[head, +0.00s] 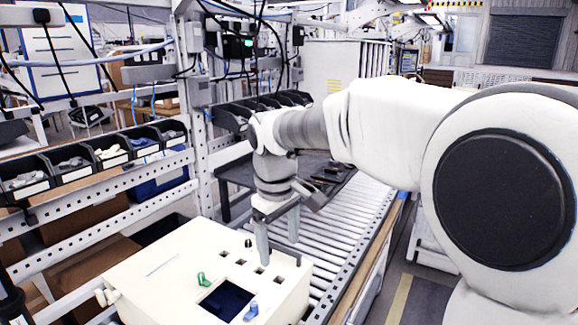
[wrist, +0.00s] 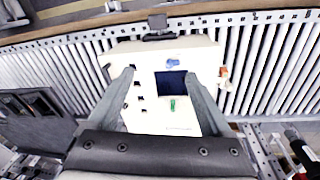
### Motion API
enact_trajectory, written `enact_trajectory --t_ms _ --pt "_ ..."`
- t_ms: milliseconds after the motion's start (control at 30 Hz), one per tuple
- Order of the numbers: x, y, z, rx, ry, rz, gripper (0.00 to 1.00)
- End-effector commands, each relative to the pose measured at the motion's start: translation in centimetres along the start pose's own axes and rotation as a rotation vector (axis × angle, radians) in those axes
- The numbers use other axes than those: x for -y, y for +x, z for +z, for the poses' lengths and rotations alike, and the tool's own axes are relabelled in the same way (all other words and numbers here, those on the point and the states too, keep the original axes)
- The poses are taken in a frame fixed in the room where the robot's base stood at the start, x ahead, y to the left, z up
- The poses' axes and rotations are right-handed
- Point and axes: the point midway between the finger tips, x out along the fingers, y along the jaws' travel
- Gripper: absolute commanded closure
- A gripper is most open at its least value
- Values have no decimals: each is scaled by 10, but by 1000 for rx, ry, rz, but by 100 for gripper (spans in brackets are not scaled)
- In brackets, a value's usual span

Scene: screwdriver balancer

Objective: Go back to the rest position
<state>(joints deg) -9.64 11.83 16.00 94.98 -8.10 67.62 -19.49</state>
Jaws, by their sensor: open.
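My gripper (head: 278,237) is open, its two grey fingers pointing down above the rear part of a cream box (head: 160,262). In the wrist view my gripper (wrist: 160,78) shows nothing between its fingers, with the box (wrist: 150,112) below. The box top has a dark square opening (head: 226,299), several small square holes and a thin slot. A green piece (head: 203,279) and a blue piece (head: 251,311) stand beside the dark opening. They also show in the wrist view, the green piece (wrist: 172,104) on the near side and the blue piece (wrist: 173,63) on the far side.
A roller conveyor (head: 345,222) runs behind and right of the box. A metal rack with black parts bins (head: 110,150) stands at left. A dark screen-like panel (head: 240,173) is behind my gripper. The aisle floor at right looks clear.

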Motion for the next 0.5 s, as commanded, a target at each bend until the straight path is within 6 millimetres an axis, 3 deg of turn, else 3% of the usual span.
enact_trajectory --t_ms 33,200,500 --pt "-3 -11 18 -14 45 21 17" --pt "-7 -32 73 -63 199 71 17" --pt "2 -47 169 -175 484 127 17"
